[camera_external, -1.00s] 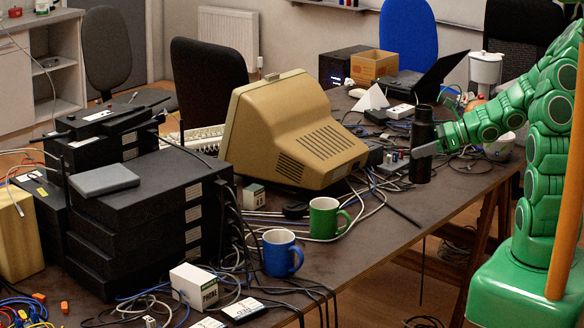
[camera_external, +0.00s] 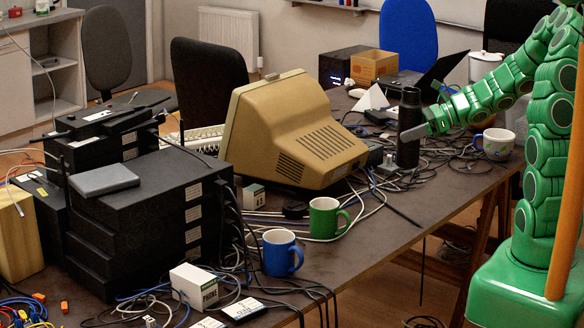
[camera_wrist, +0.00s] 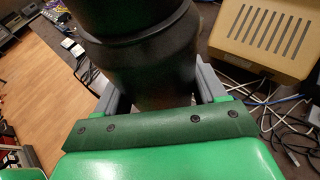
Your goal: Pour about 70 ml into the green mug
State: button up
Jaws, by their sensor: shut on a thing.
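The green mug (camera_external: 325,217) stands upright on the dark table in the external view, in front of the beige monitor. A tall black flask (camera_external: 409,128) is upright to the right of the monitor. My gripper (camera_external: 413,133) is shut on the flask, with a grey finger across its front. In the wrist view the flask (camera_wrist: 140,45) fills the upper middle between the grey fingers (camera_wrist: 158,90). From the external view I cannot tell whether the flask's base is clear of the table. The inside of the green mug is mostly hidden.
A blue mug (camera_external: 281,253) stands just left of and nearer than the green mug. The beige monitor (camera_external: 292,130) stands behind both mugs. Cables lie around them. A white patterned mug (camera_external: 495,144) is at the right. Bare table (camera_external: 385,225) lies right of the green mug.

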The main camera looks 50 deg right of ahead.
jog(key=w+a+n+g+y, duration=0.15)
jog(key=a+n+g, duration=0.25)
jog(key=a, duration=0.8)
jog(key=w+a+n+g+y, duration=0.1)
jog(key=a+n+g+y, duration=0.25)
jog(key=a, duration=0.85)
notch_tip(320, 180, down, 17)
jog(key=shift+d+r+h, duration=0.15)
jog(key=shift+d+h, duration=0.2)
jog(key=shift+h, duration=0.05)
jog(key=shift+m+g, duration=0.25)
jog(key=shift+g, duration=0.2)
jog(key=shift+s+a+r+m+g+y, duration=0.15)
jog(key=shift+r+m+g+y, duration=0.3)
jog(key=shift+m+y, duration=1.05)
jog(key=shift+s+r+m+g+y, duration=0.25)
jog(key=shift+r+m+y, duration=0.3)
jog(key=shift+m, duration=1.8)
jog(key=shift+s+a+r+m+g+y, duration=0.1)
jog(key=shift+r+m+g+y, duration=0.35)
jog(key=shift+m+y, duration=1.05)
